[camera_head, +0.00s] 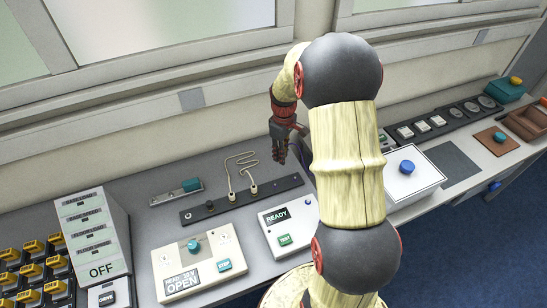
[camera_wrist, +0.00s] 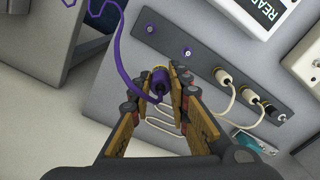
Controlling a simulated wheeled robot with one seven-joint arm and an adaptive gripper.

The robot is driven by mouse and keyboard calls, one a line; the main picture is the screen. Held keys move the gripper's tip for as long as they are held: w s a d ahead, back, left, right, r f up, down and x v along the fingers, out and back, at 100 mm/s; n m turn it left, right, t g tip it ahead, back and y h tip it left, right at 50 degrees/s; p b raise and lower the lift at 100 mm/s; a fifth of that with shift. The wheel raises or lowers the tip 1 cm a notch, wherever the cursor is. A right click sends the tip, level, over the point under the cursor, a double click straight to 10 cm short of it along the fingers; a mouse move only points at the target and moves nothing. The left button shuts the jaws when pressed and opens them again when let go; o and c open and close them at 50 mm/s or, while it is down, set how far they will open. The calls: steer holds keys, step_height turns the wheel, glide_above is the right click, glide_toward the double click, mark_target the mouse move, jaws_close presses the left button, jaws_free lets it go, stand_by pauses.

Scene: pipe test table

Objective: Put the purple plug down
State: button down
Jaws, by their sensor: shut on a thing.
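The purple plug (camera_wrist: 159,80) sits between the fingers of my gripper (camera_wrist: 165,76) in the wrist view. My gripper is shut on it. A purple cord (camera_wrist: 123,48) runs from the plug up to the top left of that view. In the head view my gripper (camera_head: 281,152) hangs above the table near the wall, by the right end of the dark socket strip (camera_head: 272,192). I cannot make out the plug there.
Two cream plugs (camera_wrist: 226,77) with a cream cord (camera_head: 240,163) stand in the strip. A READY/TEST box (camera_head: 285,228) and an OPEN box (camera_head: 195,262) lie in front. A teal part (camera_head: 190,184) lies at the left. Bare grey tabletop (camera_head: 165,225) surrounds the strip.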

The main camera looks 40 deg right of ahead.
steer(key=w+d+f, duration=0.1)
steer(key=w+f, duration=0.1)
steer(key=w+d+f, duration=0.1)
steer(key=w+f, duration=0.1)
steer(key=w+d+f, duration=0.1)
steer(key=w+f, duration=0.2)
steer(key=shift+d+b, duration=0.1)
steer(key=shift+b, duration=0.2)
steer(key=shift+w+f, duration=0.1)
steer(key=shift+f, duration=1.5)
steer(key=shift+f, duration=0.1)
steer(key=c, duration=1.7)
jaws_free()
